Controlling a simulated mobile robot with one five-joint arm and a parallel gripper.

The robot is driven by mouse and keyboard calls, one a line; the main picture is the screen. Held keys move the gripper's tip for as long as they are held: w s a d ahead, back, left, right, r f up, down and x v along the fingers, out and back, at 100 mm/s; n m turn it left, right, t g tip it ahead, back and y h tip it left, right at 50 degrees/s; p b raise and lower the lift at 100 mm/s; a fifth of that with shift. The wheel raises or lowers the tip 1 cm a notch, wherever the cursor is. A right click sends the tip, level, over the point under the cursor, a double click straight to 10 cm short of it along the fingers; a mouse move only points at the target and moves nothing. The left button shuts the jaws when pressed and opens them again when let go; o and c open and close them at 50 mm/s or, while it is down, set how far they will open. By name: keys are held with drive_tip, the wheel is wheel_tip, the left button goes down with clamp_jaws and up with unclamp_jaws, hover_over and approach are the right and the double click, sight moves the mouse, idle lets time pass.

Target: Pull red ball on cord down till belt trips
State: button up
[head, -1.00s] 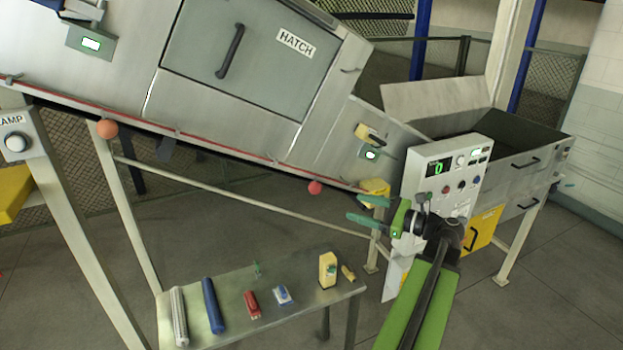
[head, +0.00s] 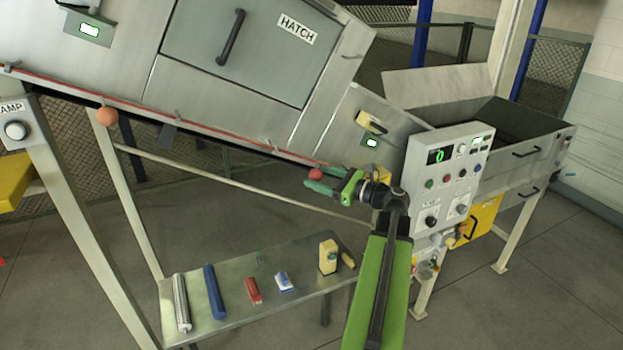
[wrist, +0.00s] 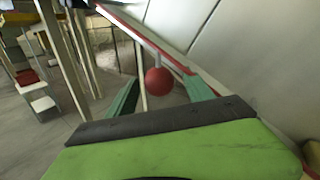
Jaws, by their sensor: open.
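A red ball (head: 315,174) hangs under the red-edged lower rail of the inclined conveyor in the head view. In the wrist view the red ball (wrist: 159,81) hangs from a short pale stem or cord below the red rail. My gripper (head: 316,183) is open, with its green fingers level with the ball. In the wrist view the ball appears between the fingertips of my gripper (wrist: 163,88), one finger on each side. Neither finger visibly touches it, and I cannot tell the exact depth. An orange ball (head: 107,116) hangs farther left under the same rail.
The conveyor housing (head: 215,125) slopes over the gripper. A control panel (head: 452,170) stands to the right of my arm, its display reading 0. A low bench (head: 235,298) with several small items stands below. Open floor lies right of it.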

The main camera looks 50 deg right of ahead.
drive_tip(key=shift+w+a, duration=0.15)
drive_tip(key=shift+w, duration=0.55)
clamp_jaws()
